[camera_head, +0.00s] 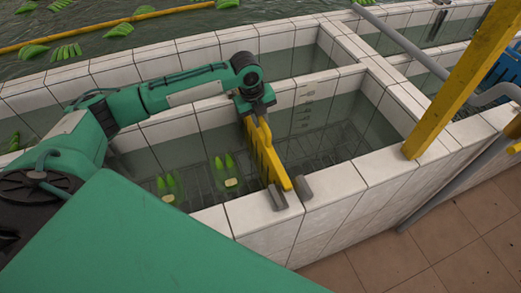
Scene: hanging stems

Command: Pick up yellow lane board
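The yellow lane board (265,155) stands on edge across the tiled tank, from near the far wall to the near wall. Its near end lies between two grey brackets (278,197) on the near rim. My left arm reaches in from the left, and my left gripper (257,107) points down at the far end of the board's top edge. It looks to be at or touching the board there. The fingertips are too small and partly hidden, so I cannot tell whether they are closed on it. My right gripper is not in view.
Green bunches on pale floats (230,177) sit in the tank left of the board. The water right of the board is clear. A yellow post (452,85) and grey pipes (420,58) stand at the right. White tiled walls (345,190) edge the tank.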

